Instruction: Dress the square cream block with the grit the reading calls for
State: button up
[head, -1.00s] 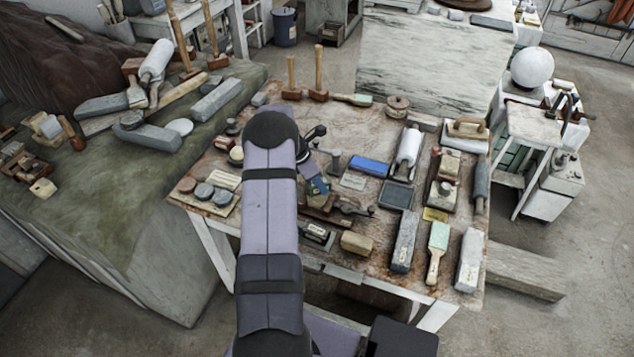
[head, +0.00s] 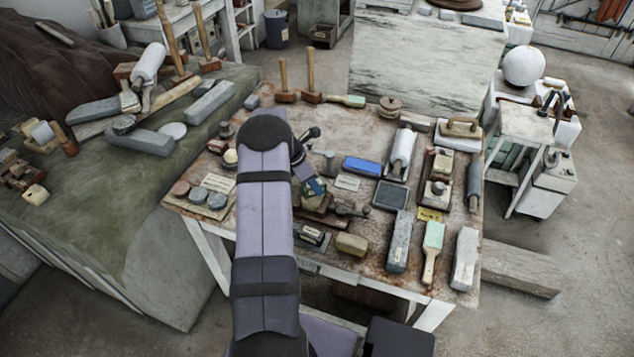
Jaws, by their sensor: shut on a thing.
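My gripper (head: 314,187) is low over the middle of the worktable, just right of my forearm, which partly hides it. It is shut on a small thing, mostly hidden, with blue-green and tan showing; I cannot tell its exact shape. Below it are brown wooden pieces (head: 318,204). A tan-cream block (head: 351,244) lies near the front edge; I cannot tell whether it is the square cream block. A yellow card (head: 429,215) has marks too small to read. A blue block (head: 362,167) and a dark grey square pad (head: 391,195) lie to the right. No grit label is readable.
Round pads (head: 198,194) sit on a board at left. A white roller (head: 402,150), grey stone bar (head: 399,240), green-topped brush (head: 433,250) and pale bar (head: 464,258) crowd the right. Upright mallets (head: 311,78) stand behind. The table's back middle is clearer.

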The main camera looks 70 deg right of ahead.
jog(key=shift+w+a+f, duration=0.15)
jog(key=shift+w+a, duration=0.15)
jog(key=shift+a, duration=0.15)
jog(key=shift+w+a, duration=0.85)
jog(key=shift+s+d, duration=0.15)
jog(key=shift+s+d, duration=0.7)
jog(key=shift+d, duration=0.1)
jog(key=shift+s+d, duration=0.75)
